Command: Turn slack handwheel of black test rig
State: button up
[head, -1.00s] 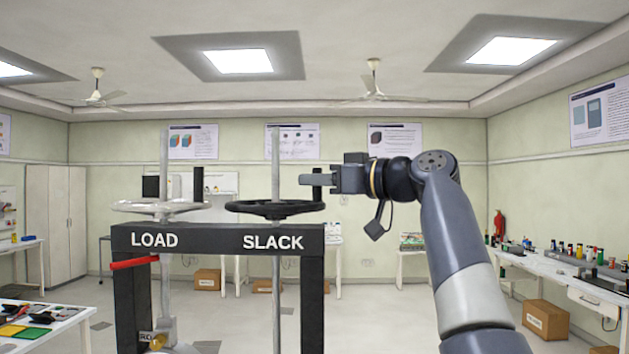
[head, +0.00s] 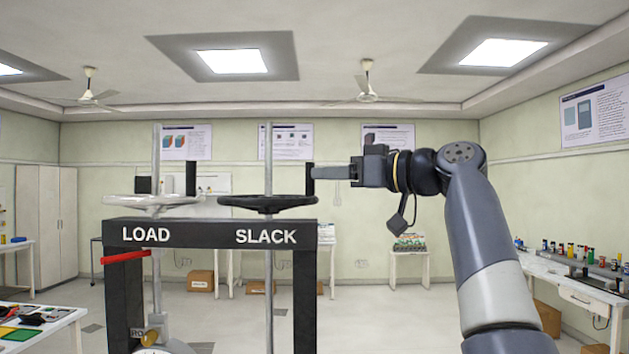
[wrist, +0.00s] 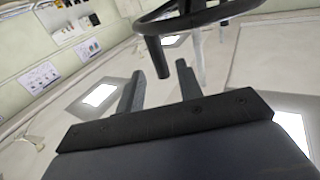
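The black test rig (head: 205,234) stands left of centre in the head view, its crossbar lettered LOAD and SLACK. The black slack handwheel (head: 268,203) sits on a threaded rod above SLACK; its rim also shows in the wrist view (wrist: 205,17). Its upright dark handle (head: 309,180) is at the rim's right side. In the wrist view the handle (wrist: 154,60) appears in line with the gap between my fingers. My gripper (head: 316,173) is open, with its fingertips just right of the handle; whether they touch it is unclear. It also shows in the wrist view (wrist: 160,80).
The pale load handwheel (head: 152,201) is left of the slack one, with its own dark handle (head: 191,178). A red bar (head: 125,258) is on the rig's left side. A cluttered table (head: 40,322) is at lower left, a bench (head: 570,280) at right.

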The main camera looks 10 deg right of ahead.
jog(key=v, duration=0.6)
jog(key=shift+b, duration=0.35)
jog(key=shift+c, duration=0.4)
